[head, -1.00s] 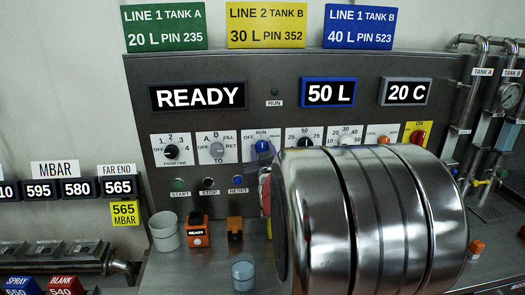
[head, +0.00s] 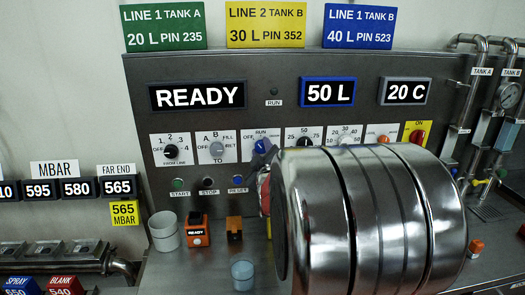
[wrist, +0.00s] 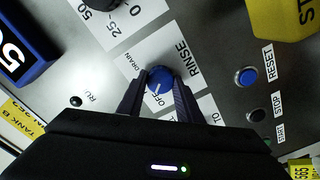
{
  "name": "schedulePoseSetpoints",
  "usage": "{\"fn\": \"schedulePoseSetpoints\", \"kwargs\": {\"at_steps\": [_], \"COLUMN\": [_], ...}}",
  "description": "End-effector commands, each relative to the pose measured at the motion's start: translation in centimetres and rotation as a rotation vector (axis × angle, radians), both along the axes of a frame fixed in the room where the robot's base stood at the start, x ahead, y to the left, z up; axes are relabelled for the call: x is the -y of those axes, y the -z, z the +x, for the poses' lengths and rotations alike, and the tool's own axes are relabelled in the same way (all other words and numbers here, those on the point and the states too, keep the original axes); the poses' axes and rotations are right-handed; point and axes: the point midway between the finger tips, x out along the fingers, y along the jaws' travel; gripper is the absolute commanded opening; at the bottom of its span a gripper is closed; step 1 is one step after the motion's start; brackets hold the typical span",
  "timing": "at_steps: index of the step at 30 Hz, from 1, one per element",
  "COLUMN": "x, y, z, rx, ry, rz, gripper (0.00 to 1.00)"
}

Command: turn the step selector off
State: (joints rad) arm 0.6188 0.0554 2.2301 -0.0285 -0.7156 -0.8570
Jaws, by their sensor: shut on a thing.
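The step selector is a blue knob (wrist: 160,77) on a white plate marked OFF, DRAIN and RINSE in the wrist view. The fingers of my gripper (wrist: 159,88) are shut on it, one on each side. Its white mark points down toward the OFF lettering. In the head view the blue knob (head: 262,146) shows on its plate in the middle of the panel, tilted left toward OFF. My gripper is mostly hidden there.
Other dials flank it: a black one (head: 171,151) and a grey one (head: 216,149) to the left. Start, stop and a blue reset button (head: 238,181) sit below.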

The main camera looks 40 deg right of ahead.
Motion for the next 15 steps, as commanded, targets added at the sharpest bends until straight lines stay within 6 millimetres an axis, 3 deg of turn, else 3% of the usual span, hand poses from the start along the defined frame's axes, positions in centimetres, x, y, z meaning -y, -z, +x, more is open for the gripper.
{"fn": "schedulePoseSetpoints", "kwargs": {"at_steps": [15], "x": [-0.27], "y": [0.19], "z": [0.15], "rx": [-0.131], "ry": [-0.005], "rz": [-0.189], "gripper": [0.10]}}
